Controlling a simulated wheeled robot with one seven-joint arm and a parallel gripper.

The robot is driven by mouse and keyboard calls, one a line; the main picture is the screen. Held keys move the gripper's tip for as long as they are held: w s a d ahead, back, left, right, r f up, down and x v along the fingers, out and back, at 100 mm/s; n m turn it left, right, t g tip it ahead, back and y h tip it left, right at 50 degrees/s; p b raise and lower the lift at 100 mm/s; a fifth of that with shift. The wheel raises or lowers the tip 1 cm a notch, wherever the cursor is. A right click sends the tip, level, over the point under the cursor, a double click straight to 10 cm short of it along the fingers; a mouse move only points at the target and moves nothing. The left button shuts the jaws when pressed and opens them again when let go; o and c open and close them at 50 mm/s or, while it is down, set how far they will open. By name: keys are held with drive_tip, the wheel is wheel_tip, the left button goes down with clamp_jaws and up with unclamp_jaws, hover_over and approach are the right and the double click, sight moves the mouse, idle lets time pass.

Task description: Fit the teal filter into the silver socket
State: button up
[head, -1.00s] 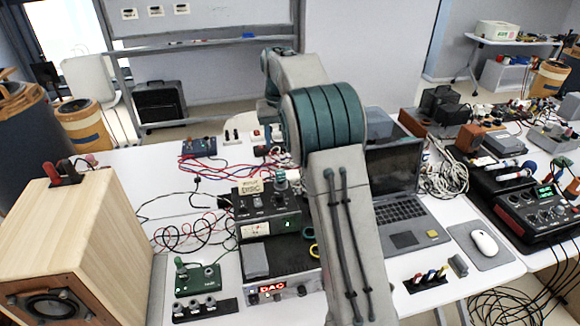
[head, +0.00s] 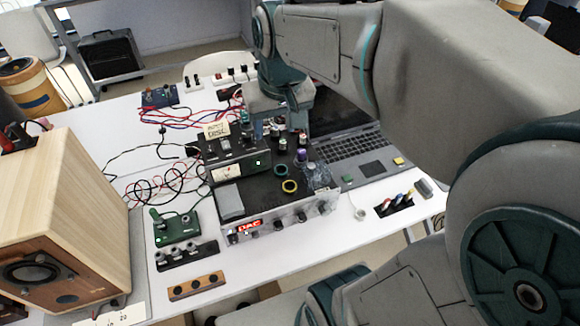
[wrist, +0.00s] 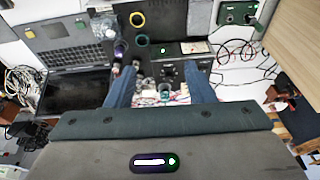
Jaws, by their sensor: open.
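A small teal-topped piece, which I take for the teal filter, shows between the blue fingers of my gripper (wrist: 163,72) in the wrist view (wrist: 165,91); whether they touch it I cannot tell. In the head view my gripper (head: 275,128) is open, low over the dark equipment at the rear, and its fingers partly hide what is there. A teal ring (head: 281,170) and a yellow ring (head: 289,186) lie on the black top of the DAC unit (head: 270,225). A shiny clear-silver piece (head: 318,176) at its right edge may be the silver socket; its shape is unclear.
Dark and purple-topped cylinders (head: 301,156) stand close right of the gripper. A laptop (head: 355,150) is to the right, a meter box (head: 232,155) to the left. A wooden speaker (head: 75,215) fills the left. Cables (head: 165,185) lie loose.

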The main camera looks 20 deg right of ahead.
drive_tip(key=s+f+t, duration=0.1)
drive_tip(key=s+f, duration=0.3)
drive_tip(key=s, duration=0.5)
drive_tip(key=shift+s+f, duration=0.15)
drive_tip(key=shift+f, duration=0.15)
